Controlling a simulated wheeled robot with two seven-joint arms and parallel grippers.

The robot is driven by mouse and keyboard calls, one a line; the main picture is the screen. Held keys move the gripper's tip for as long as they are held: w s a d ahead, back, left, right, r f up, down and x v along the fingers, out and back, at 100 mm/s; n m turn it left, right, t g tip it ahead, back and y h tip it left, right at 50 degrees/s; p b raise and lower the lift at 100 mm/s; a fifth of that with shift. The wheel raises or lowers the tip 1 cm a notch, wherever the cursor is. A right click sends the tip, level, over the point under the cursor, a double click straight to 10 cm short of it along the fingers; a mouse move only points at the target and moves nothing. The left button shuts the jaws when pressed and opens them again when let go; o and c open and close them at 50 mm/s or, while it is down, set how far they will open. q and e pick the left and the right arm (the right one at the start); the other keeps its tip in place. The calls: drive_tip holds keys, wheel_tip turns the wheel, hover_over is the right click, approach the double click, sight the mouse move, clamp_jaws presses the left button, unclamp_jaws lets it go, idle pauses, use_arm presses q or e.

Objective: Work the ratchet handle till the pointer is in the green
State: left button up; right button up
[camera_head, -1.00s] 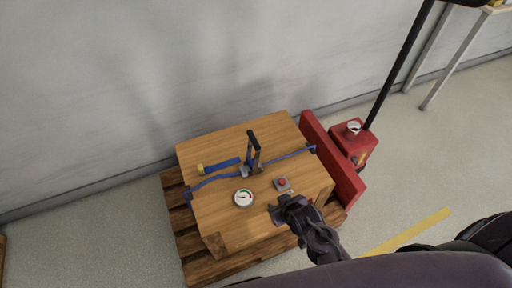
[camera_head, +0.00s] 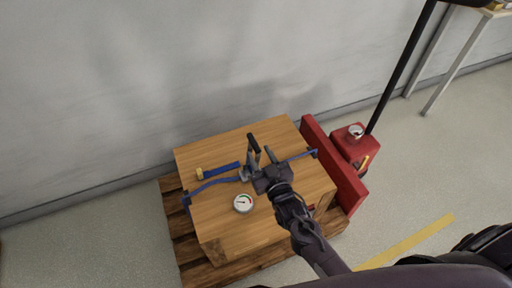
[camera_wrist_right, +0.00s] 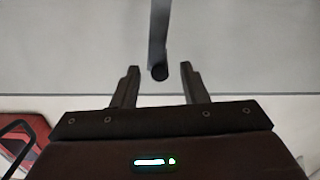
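The ratchet handle (camera_head: 254,142) stands up from the blue strap (camera_head: 215,183) on top of a wooden crate (camera_head: 215,228). A round gauge (camera_head: 243,204) with a white face and a green section lies in front of it. Its dark pointer seems to lie left of the green, but it is small. My right gripper (camera_head: 264,160) is over the crate top beside the ratchet, fingers towards the handle. In the right wrist view its fingers are apart, with the handle's bar (camera_wrist_right: 158,40) between and just beyond the tips, touching neither. My left gripper is out of view.
The crate stands on a wooden pallet (camera_head: 184,238) near the wall. A blue tool with a yellowish end (camera_head: 200,174) lies on the crate. A red board (camera_head: 332,162) and a red pallet-truck body (camera_head: 357,147) stand to the right. Open floor lies in front.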

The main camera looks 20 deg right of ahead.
sight(256, 148)
drive_tip(key=shift+w+a, duration=0.15)
drive_tip(key=shift+w, duration=0.75)
drive_tip(key=shift+w+a, duration=0.1)
drive_tip(key=shift+w, duration=0.8)
clamp_jaws()
